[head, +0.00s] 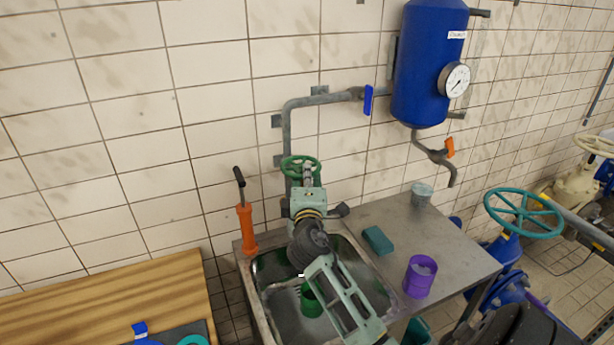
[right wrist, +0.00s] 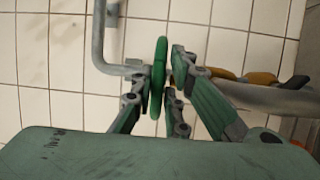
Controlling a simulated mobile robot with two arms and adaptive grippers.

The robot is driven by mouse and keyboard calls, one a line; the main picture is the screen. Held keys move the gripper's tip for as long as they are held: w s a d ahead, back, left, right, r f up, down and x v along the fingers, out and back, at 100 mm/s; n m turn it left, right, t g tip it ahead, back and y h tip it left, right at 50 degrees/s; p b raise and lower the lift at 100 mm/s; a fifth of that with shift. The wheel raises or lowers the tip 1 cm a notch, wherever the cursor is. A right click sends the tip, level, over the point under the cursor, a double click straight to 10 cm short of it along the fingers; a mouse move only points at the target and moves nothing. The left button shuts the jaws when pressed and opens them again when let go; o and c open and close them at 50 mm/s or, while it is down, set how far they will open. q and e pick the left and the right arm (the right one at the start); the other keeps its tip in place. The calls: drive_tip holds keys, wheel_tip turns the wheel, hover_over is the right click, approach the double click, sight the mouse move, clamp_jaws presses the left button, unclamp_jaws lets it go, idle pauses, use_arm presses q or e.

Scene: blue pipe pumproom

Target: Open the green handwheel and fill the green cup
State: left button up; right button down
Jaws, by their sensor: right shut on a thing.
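The green handwheel (head: 299,158) sits on the grey pipe above the sink. It also shows edge-on in the right wrist view (right wrist: 158,75), between the fingers. My right gripper (head: 308,181) reaches up over the sink and is shut on the handwheel. The green cup (head: 311,301) stands in the sink, partly hidden by my right arm. The tap outlet below the wheel and the inside of the cup are mostly hidden. My left gripper is not in view.
The steel sink (head: 262,298) adjoins a counter (head: 455,262) with a purple cup (head: 420,276), a teal sponge (head: 378,240) and a grey cup (head: 421,195). An orange-handled tool (head: 246,228) stands at the sink's left. A blue tank (head: 428,70) hangs above. A wooden table (head: 105,295) is at left.

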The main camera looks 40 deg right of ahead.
drive_tip(key=shift+r, duration=0.1)
drive_tip(key=m+g+h+b, duration=0.1)
drive_tip(key=g+b, duration=0.1)
drive_tip(key=b, duration=0.1)
drive_tip(key=a+m+g+h+b, duration=0.1)
drive_tip(key=m+h+b, duration=0.1)
drive_tip(key=b, duration=0.1)
drive_tip(key=w+m+g+h+b, duration=0.1)
drive_tip(key=g+b, duration=0.1)
drive_tip(key=b, duration=0.1)
drive_tip(key=shift+a+m+g+h+b, duration=0.3)
drive_tip(key=shift+b, duration=0.05)
drive_tip(key=shift+w+r+m+g, duration=0.1)
drive_tip(key=shift+m+g, duration=0.2)
drive_tip(key=shift+h, duration=0.3)
drive_tip(key=shift+r, duration=0.1)
drive_tip(key=c, duration=1.8)
unclamp_jaws()
drive_tip(key=shift+a, duration=0.1)
